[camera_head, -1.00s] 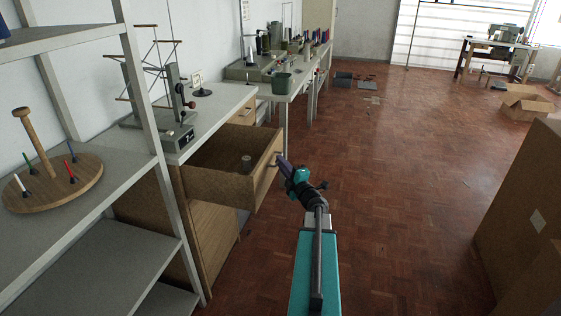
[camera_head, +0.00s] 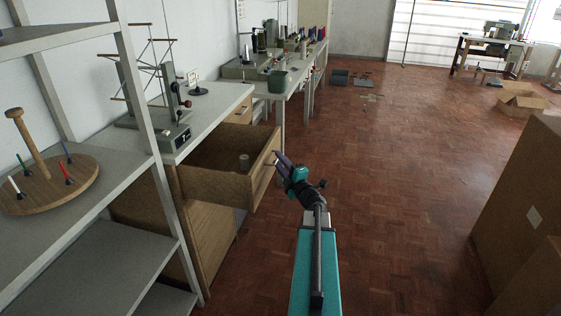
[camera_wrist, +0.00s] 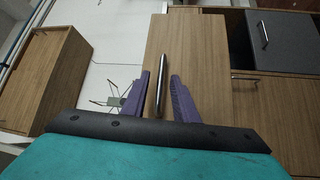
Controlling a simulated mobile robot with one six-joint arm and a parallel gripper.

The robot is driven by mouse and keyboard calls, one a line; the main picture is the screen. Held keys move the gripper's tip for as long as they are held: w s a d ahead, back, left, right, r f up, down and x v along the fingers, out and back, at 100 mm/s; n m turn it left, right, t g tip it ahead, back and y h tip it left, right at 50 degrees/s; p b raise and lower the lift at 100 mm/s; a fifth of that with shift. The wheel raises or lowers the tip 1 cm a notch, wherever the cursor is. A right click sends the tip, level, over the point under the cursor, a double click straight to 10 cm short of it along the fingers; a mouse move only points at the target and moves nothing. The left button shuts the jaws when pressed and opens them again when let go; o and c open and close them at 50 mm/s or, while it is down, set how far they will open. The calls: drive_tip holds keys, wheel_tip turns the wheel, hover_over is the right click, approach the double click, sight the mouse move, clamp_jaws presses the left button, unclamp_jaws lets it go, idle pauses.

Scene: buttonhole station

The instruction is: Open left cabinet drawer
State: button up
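The left cabinet drawer (camera_head: 215,183) is a wooden box pulled well out of the wooden cabinet (camera_head: 207,238), under the grey worktop. A small cylindrical item (camera_head: 244,161) sits inside it. My gripper (camera_head: 279,158) is at the outer face of the drawer front. In the wrist view, the metal bar handle (camera_wrist: 161,80) on the wooden drawer front (camera_wrist: 203,60) stands between the two purple fingers of my gripper (camera_wrist: 160,75). The fingers are spread, with a gap on each side of the handle.
A grey shelf unit (camera_head: 150,90) stands close on the left, with a round wooden spool stand (camera_head: 45,185) on it. A large cardboard box (camera_head: 515,210) stands at the right. The wood floor (camera_head: 400,170) between is clear.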

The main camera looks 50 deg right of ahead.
drive_tip(key=p+v, duration=0.4)
drive_tip(key=v, duration=0.9)
drive_tip(key=shift+s, duration=0.2)
drive_tip(key=shift+s, duration=0.1)
idle(0.4)
idle(0.5)
